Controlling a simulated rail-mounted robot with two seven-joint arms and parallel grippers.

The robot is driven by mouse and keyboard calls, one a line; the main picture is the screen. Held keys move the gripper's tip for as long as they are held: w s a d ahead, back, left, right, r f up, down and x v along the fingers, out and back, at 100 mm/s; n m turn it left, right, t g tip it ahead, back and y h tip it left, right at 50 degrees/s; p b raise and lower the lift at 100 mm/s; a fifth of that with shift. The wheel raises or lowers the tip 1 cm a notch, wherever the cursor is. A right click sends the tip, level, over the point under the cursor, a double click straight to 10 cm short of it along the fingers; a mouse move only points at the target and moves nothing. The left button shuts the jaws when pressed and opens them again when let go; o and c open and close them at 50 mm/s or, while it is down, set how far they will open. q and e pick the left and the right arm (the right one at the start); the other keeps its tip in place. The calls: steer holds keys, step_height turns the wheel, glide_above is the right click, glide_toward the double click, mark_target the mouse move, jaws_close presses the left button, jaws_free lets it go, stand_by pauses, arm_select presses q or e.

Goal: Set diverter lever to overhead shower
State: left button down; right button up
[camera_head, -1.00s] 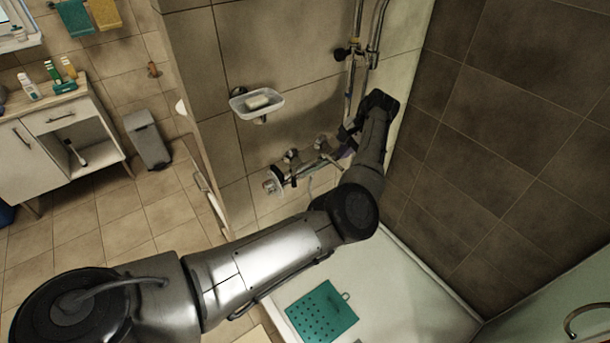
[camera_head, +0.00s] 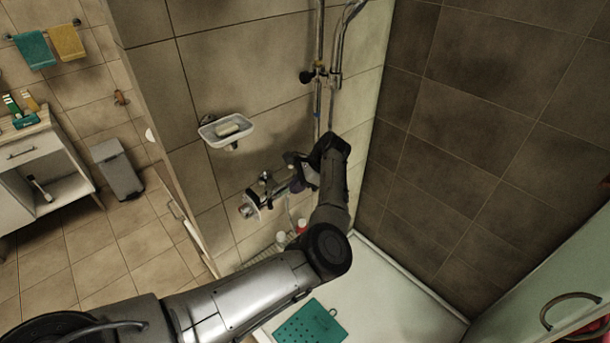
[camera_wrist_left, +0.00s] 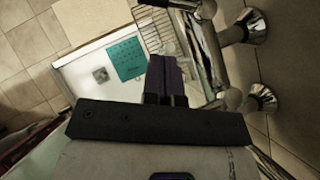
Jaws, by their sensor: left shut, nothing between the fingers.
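The chrome shower mixer (camera_head: 264,196) is fixed low on the tiled wall, its right part hidden behind my left gripper. It shows larger in the left wrist view (camera_wrist_left: 213,62), with round wall mounts beside it. My left gripper (camera_head: 296,173) is at the right end of the mixer, below the riser pipe. In the left wrist view, its dark fingers (camera_wrist_left: 165,76) are shut and empty, just left of the mixer. I cannot clearly make out the diverter lever or its setting. My right gripper is not in view.
A soap dish (camera_head: 226,130) is on the wall above the mixer. The riser pipe (camera_head: 318,100) runs up the wall. A wire rack (camera_wrist_left: 160,30) is near the mixer. A teal mat (camera_head: 308,326) lies in the white shower tray (camera_head: 385,290). A dark tiled wall stands right.

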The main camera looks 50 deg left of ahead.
mark_target(270, 199)
arm_select(q)
steer(key=shift+s+a+f+p, duration=0.25)
steer(key=shift+s+a+f, duration=0.2)
steer(key=shift+s, duration=0.35)
steer(key=shift+s+a+f+p, duration=0.2)
steer(key=shift+s+a+f, duration=0.25)
steer(key=shift+s, duration=0.4)
steer(key=shift+s+a+f+p, duration=0.25)
steer(key=shift+s+a+f, duration=0.15)
steer(key=shift+s, duration=0.4)
steer(key=shift+d, duration=0.1)
steer(key=p, duration=0.3)
steer(key=s+m+y+p, duration=0.1)
steer(key=p, duration=0.3)
steer(key=shift+s+a+r+m, duration=0.15)
steer(key=shift+s+a+m, duration=0.1)
steer(key=shift+m, duration=0.05)
steer(key=shift+f+t+p, duration=0.25)
steer(key=shift+t+p, duration=0.15)
steer(key=shift+p, duration=0.1)
